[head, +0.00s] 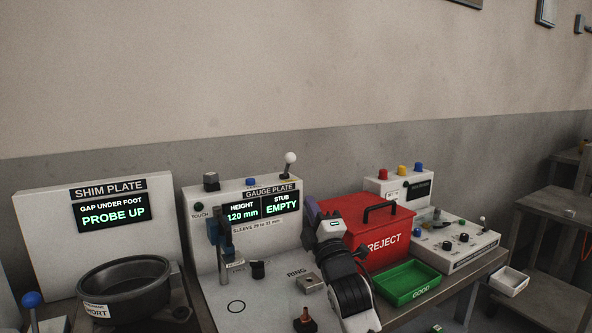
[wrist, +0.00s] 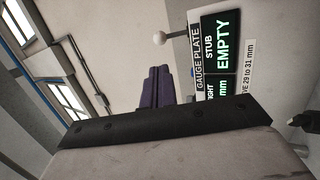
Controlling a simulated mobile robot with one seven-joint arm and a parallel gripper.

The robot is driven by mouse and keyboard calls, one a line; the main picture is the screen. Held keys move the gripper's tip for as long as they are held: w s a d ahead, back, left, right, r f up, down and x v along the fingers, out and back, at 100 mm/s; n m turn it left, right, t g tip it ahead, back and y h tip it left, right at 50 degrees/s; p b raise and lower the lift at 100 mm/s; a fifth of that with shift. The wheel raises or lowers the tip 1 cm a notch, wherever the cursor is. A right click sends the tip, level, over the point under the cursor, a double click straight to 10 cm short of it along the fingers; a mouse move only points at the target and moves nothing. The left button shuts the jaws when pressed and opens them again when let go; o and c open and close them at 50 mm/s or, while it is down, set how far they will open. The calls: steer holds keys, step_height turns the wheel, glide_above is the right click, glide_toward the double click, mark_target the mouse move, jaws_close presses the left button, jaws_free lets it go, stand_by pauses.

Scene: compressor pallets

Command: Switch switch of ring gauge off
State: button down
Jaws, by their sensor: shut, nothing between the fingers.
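The label RING (head: 296,272) is on the bench plate in the head view, with a small metal block (head: 309,284) just below it. I cannot make out a switch on it. The gauge plate panel (head: 246,231) stands behind, its display reading HEIGHT 120 mm and STUB EMPTY. A lever with a white ball (head: 290,158) rises from its top right; the ball also shows in the wrist view (wrist: 159,38). My gripper (head: 311,207), with purple fingers, is shut and empty in front of the panel's right end. Its fingers (wrist: 157,85) point toward the panel's side in the wrist view.
A red REJECT box (head: 370,232) stands right of my arm, with a green GOOD tray (head: 407,283) in front. A white control box (head: 457,242) is farther right. A black bowl (head: 124,277) and the shim plate panel (head: 50,235) are left.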

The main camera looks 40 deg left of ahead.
mark_target(292, 161)
steer(key=p+x, duration=0.3)
steer(key=x, duration=1)
steer(key=shift+p, duration=0.3)
steer(key=shift+r, duration=0.1)
